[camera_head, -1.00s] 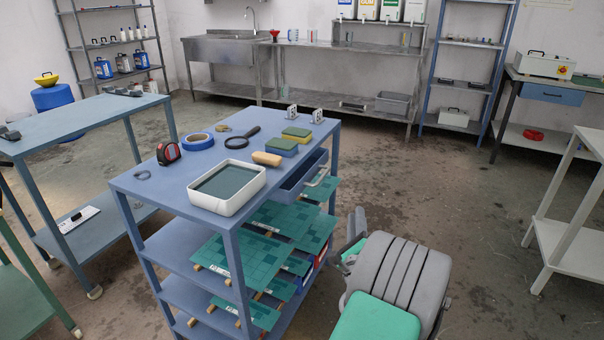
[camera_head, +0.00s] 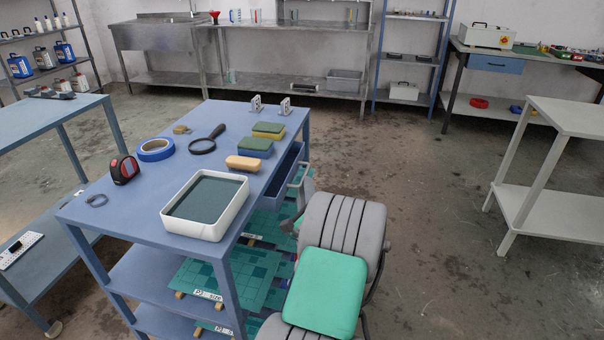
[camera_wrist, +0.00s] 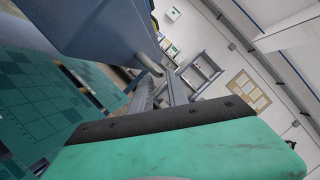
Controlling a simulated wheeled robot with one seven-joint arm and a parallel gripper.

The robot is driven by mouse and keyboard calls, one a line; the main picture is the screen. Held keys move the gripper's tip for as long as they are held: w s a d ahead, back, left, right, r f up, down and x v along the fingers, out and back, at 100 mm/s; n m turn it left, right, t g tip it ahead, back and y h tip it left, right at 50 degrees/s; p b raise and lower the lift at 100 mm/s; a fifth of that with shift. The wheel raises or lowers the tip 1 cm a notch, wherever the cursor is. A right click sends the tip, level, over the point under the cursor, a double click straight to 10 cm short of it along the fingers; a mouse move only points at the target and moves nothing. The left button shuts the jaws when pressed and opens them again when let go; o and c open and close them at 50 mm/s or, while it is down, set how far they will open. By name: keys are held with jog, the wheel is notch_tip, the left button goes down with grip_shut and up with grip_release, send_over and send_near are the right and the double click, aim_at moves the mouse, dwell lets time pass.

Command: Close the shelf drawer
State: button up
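The blue shelf drawer (camera_head: 285,178) stands pulled partly out of the right side of the blue trolley (camera_head: 130,205), under its top. Its pale bar handle (camera_head: 301,176) faces right. In the wrist view, the drawer (camera_wrist: 110,28) fills the upper left and its handle (camera_wrist: 150,62) hangs near the middle. My gripper (camera_head: 304,186) is close to the handle in the head view, partly hidden by my grey and green arm. In the wrist view, my grey fingers (camera_wrist: 160,92) lie just below the handle. Contact and finger opening are unclear.
A white tray (camera_head: 170,222), sponges (camera_head: 255,146), a magnifier (camera_head: 203,146), blue tape (camera_head: 155,150) and a tape measure (camera_head: 124,169) lie on the trolley top. Green boards (camera_head: 215,283) stick out below the drawer. Floor is free to the right, before a white table (camera_head: 570,120).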

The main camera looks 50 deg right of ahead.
aim_at(304, 175)
jog(key=p+x, duration=0.1)
jog(key=x, duration=0.4)
jog(key=shift+s+p, duration=0.1)
jog(key=shift+p, duration=0.25)
grip_shut()
dwell(1.0)
